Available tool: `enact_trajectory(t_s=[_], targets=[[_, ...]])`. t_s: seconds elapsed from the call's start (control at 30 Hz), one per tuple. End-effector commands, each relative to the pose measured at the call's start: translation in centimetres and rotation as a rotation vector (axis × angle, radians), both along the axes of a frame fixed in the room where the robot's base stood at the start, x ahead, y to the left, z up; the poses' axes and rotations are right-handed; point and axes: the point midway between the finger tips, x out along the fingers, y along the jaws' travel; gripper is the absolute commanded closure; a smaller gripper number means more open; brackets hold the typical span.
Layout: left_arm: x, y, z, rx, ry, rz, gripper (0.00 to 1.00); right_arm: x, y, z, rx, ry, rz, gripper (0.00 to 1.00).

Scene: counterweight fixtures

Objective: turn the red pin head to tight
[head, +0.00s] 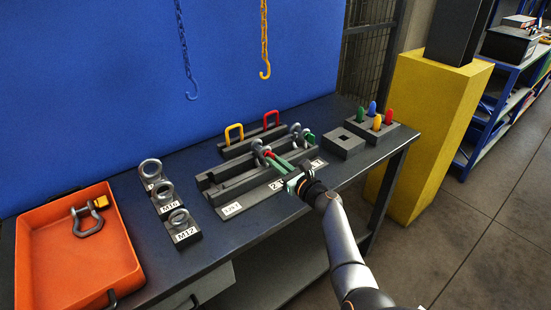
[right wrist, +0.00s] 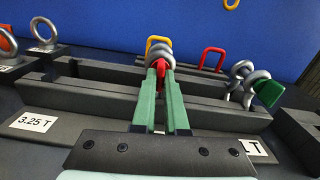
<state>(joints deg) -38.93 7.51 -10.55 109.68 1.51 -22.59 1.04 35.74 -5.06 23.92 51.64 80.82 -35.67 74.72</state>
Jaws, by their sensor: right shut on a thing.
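The red pin head (right wrist: 160,68) sits on a grey shackle (right wrist: 159,50) standing in the dark slotted rack (head: 215,185). In the head view the red pin head (head: 269,154) shows just beyond the fingertips. My right gripper (head: 274,158) reaches in from the front right with its green fingers. In the right wrist view its fingertips (right wrist: 160,78) are closed on the red pin head, which is partly hidden between them. I cannot tell how far the pin is turned in. My left gripper is not in view.
A shackle with a green pin head (right wrist: 268,92) stands close on the right. Eye bolts (head: 163,191) stand on blocks at left, near an orange tray (head: 125,262) holding another shackle (head: 88,220). Coloured pegs (head: 377,122) stand at right. Two hooks (head: 265,70) (head: 192,94) hang behind.

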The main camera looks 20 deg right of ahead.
Motion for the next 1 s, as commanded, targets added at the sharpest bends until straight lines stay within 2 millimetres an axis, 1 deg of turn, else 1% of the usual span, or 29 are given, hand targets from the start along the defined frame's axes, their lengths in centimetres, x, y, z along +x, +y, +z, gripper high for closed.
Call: enact_trajectory(t_s=[0.03, 0.3, 0.77, 0.8, 1.0], targets=[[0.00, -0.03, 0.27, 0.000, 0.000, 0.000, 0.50, -0.01, 0.05, 0.10, 0.021, 0.008, 0.001, 1.00], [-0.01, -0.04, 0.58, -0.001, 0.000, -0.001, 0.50, -0.01, 0.06, 0.01, 0.086, 0.031, 0.001, 1.00], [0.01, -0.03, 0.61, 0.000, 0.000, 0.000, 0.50, -0.03, 0.10, -0.03, 0.096, 0.035, 0.002, 1.00], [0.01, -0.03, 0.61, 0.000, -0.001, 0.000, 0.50, -0.03, 0.10, -0.04, 0.096, 0.035, 0.002, 0.86], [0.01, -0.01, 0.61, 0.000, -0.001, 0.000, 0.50, -0.02, 0.09, -0.04, 0.095, 0.035, 0.001, 0.64]])
